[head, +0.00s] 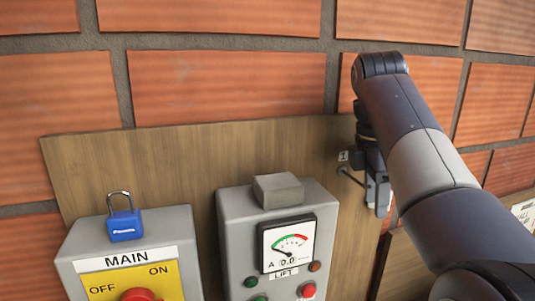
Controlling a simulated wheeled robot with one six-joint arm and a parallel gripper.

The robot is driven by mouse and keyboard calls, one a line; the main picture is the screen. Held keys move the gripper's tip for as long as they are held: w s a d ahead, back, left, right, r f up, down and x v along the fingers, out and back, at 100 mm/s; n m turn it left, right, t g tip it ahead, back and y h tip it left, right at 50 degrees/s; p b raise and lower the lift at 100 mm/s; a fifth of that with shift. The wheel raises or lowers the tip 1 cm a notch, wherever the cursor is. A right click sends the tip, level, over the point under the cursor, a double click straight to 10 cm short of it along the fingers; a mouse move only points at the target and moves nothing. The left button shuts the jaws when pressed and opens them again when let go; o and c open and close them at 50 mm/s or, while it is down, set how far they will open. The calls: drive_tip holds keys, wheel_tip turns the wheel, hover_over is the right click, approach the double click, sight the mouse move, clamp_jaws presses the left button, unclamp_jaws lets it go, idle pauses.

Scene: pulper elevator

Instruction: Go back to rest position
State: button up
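My arm reaches in from the right side of the head view and bends down at its far end. My gripper (378,194) hangs below the wrist, in front of the right part of the wooden board (160,160). It is to the right of the grey lift control box (236,235) and apart from it. The fingers are small, dark and partly hidden by my arm, so I cannot tell whether they are open or hold anything.
A blue padlock (125,225) stands on the MAIN switch box (90,243), which has a red knob (138,295). A grey block (278,190) sits on the lift box above its gauge (288,244). A brick wall (220,85) is behind. A paper notice (526,214) is at right.

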drive_tip(key=shift+s+d+r, duration=0.2)
drive_tip(key=shift+s, duration=0.65)
drive_tip(key=shift+s+d+r, duration=0.15)
drive_tip(key=shift+s, duration=0.65)
